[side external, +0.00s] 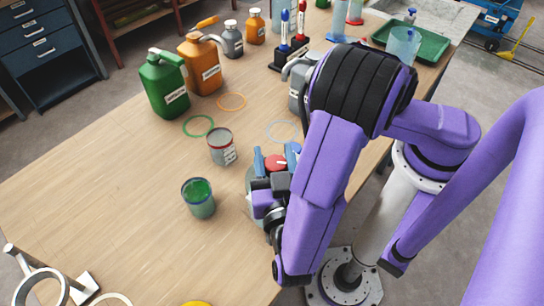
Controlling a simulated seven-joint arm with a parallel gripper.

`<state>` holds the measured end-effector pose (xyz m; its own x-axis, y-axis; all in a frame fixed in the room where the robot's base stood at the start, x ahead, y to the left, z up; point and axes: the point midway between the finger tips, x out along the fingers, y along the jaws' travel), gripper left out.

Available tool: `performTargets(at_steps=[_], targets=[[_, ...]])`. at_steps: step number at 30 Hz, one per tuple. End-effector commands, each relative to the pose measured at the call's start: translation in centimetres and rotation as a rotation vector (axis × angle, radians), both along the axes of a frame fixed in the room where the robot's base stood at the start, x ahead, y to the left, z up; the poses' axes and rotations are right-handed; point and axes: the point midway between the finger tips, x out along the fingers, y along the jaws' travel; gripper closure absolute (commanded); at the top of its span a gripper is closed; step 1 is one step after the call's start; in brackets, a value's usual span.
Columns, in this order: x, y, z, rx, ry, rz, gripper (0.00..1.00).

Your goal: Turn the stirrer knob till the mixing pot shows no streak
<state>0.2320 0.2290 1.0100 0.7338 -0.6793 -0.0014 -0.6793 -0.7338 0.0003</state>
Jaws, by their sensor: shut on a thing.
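My gripper (275,158) reaches down at the right side of the wooden table, its blue fingertips on either side of a red knob (276,164). It is shut on this knob. Below the knob stands a grey-green pot (251,183), mostly hidden by my gripper and purple arm. Only a strip of its left side shows. Whether there is a streak in it cannot be seen. The knob's turn angle cannot be told either.
A cup of green liquid (199,195) and a grey-topped can (222,148) stand close left of the pot. Green (163,84) and orange (201,65) jugs stand farther back. A green tray (430,48) lies at the back right.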

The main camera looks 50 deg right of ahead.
Motion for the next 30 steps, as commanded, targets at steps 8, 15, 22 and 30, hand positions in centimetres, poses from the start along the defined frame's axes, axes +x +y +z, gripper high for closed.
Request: performTargets(at_steps=[8, 15, 22, 30], targets=[[-0.3, -0.3, 0.0, 0.0, 0.0, -0.271, 0.83], [-0.7, -0.5, 0.0, -0.003, 0.0, -0.5, 0.83], [-1.0, -0.6, 0.0, -0.004, 0.0, -0.684, 0.83], [-1.2, -0.7, 0.0, -0.004, -0.002, -0.848, 0.83]])
